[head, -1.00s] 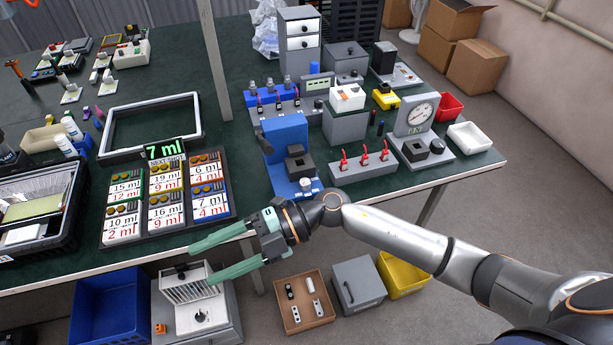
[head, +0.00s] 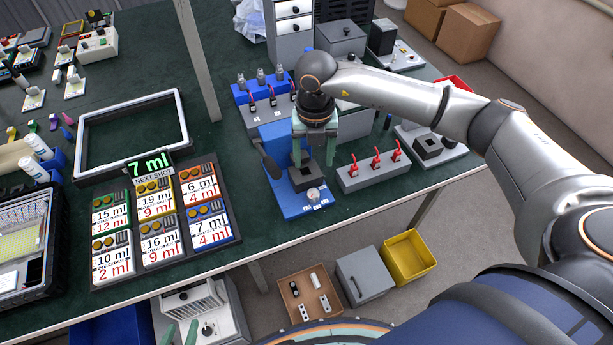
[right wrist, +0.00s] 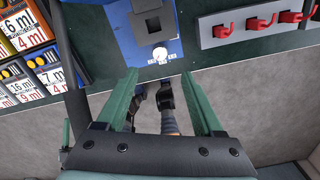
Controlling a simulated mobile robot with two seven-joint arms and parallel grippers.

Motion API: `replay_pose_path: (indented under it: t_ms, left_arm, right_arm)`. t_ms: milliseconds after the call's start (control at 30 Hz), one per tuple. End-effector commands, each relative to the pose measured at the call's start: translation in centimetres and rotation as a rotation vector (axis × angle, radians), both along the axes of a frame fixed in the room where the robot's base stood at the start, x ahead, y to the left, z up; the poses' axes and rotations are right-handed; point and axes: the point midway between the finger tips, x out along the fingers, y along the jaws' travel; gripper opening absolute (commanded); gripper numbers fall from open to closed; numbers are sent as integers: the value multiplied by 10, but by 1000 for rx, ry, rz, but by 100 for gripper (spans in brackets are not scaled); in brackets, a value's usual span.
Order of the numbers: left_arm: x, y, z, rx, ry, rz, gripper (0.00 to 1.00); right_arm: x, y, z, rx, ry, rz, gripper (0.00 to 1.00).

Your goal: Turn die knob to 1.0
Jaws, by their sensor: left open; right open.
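The blue die unit (head: 287,209) stands near the table's front edge, with a black block having a square recess on its base. A small round pale knob (head: 313,195) sits at the front of that base; it also shows in the right wrist view (right wrist: 160,54). Its scale markings are too small to read. My right gripper (head: 314,162) is open and empty, fingers down, in front of the unit's upright and apart from the knob. In the right wrist view its fingers (right wrist: 160,78) straddle the picture's middle below the knob. My left gripper (head: 180,334) shows only green fingertips at the bottom edge.
A grey block with red hooks (head: 375,168) stands right of the unit. A board of ml cards (head: 165,257) lies left, under a "7 ml NEXT SHOT" sign (head: 150,165). A black lever (head: 268,160) sticks out left of the unit. Bins stand below the table.

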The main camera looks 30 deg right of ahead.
Motion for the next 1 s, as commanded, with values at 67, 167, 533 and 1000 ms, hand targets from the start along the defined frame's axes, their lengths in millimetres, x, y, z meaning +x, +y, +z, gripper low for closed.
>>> replay_pose_path:
  t_ms: [67,167,533,1000]
  left_arm:
    - [-4,0,0,-1,7,0,50]
    - [-7,0,0,0,15,0,50]
    - [-8,0,5,0,18,1,50]
    - [-6,0,6,0,13,1,50]
  right_arm:
    - [-2,0,-9,0,7,1,69]
    - [-2,0,-25,0,7,2,69]
    - [-2,1,-98,1,6,2,69]
    - [-2,1,-122,2,2,4,69]
